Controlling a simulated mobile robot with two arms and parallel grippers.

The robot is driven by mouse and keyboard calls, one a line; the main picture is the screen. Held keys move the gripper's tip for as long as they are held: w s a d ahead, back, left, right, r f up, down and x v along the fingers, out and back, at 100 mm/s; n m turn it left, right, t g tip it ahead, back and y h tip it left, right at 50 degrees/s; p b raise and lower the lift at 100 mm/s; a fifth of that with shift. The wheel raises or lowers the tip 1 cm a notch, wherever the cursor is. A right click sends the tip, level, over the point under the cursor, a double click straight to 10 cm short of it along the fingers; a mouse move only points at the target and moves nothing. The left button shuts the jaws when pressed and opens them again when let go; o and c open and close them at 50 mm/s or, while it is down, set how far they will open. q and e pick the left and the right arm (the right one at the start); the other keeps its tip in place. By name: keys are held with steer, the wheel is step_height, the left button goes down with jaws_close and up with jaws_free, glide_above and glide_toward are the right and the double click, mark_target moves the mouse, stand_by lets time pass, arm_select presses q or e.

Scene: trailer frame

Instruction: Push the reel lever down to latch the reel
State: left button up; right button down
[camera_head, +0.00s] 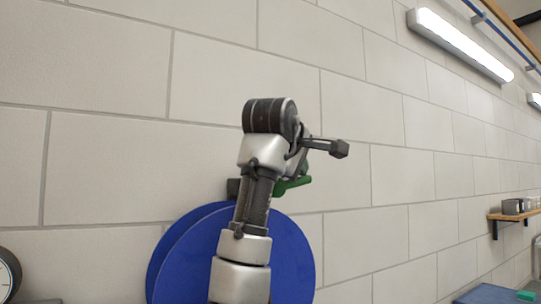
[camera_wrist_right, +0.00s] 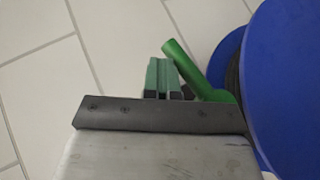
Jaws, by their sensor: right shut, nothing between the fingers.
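The blue reel (camera_head: 292,262) stands against the tiled wall, partly hidden by my right arm in the head view. It also fills the right side of the right wrist view (camera_wrist_right: 295,80). The green reel lever (camera_head: 294,184) sticks out to the right above the reel in the head view. In the right wrist view the lever (camera_wrist_right: 184,62) slants, its lower end near the reel's edge. My right gripper (camera_wrist_right: 163,76) is shut and empty, its fingertips just left of the lever. I cannot tell whether they touch. My left gripper is out of view.
A pale block wall (camera_head: 120,60) stands close behind the reel. A round gauge (camera_head: 6,275) shows at the lower left edge. A small wooden shelf (camera_head: 510,216) is at the far right.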

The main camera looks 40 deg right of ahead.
steer(key=shift+d+f+y, duration=0.2)
steer(key=shift+y, duration=0.2)
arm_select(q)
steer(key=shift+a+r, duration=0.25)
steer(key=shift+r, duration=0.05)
arm_select(e)
steer(key=shift+d+f+m+y, duration=0.1)
steer(key=shift+f+m+y, duration=0.15)
steer(key=shift+m+y, duration=0.05)
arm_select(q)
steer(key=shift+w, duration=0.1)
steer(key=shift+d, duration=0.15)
